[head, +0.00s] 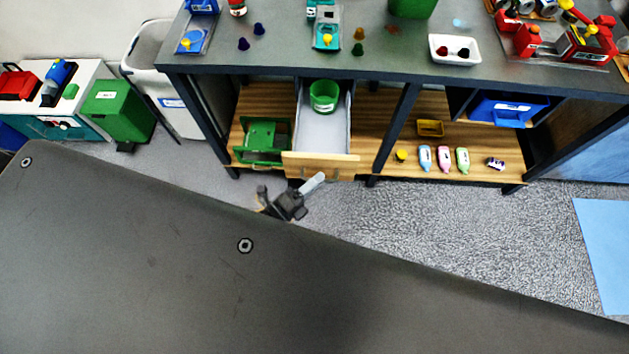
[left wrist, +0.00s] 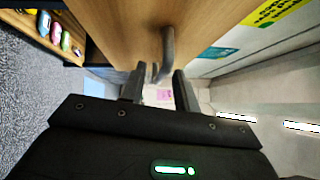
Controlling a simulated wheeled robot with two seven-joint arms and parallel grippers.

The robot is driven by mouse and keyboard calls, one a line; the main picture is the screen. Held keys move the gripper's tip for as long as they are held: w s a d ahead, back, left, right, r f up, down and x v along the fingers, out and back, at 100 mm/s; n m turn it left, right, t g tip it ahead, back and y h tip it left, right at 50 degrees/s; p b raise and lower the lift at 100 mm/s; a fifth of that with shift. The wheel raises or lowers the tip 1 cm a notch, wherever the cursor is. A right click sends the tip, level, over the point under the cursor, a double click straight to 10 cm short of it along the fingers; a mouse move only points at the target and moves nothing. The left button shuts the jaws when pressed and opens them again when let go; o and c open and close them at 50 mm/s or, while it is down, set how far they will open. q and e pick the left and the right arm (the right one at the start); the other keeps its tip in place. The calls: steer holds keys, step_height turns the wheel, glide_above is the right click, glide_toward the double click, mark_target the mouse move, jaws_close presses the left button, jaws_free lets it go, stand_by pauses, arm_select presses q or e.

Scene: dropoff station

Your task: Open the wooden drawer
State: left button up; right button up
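The wooden drawer (head: 320,166) under the workbench stands pulled out in the head view, its pale inside showing. A green round container (head: 323,97) is in it. My left gripper (head: 291,203) is just in front of and below the drawer front. In the left wrist view, the wooden drawer front (left wrist: 125,30) fills the top, with a grey curved handle (left wrist: 168,48) on it. The left gripper's fingers (left wrist: 160,88) are apart, and the handle's lower end shows between them; I cannot tell whether they touch it. My right gripper is not in view.
A green crate (head: 263,140) is left of the drawer on the wooden shelf. Small bottles (head: 443,159) and a yellow bin (head: 430,128) are on the shelf to the right. The workbench top (head: 400,60) holds several items. Carpet (head: 440,225) in front of the shelf is clear.

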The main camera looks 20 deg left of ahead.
arm_select(q)
steer(key=b+v, duration=0.2)
steer(key=v, duration=0.8)
steer(key=shift+s+a, duration=0.2)
steer(key=shift+s, duration=0.15)
steer(key=shift+f, duration=0.1)
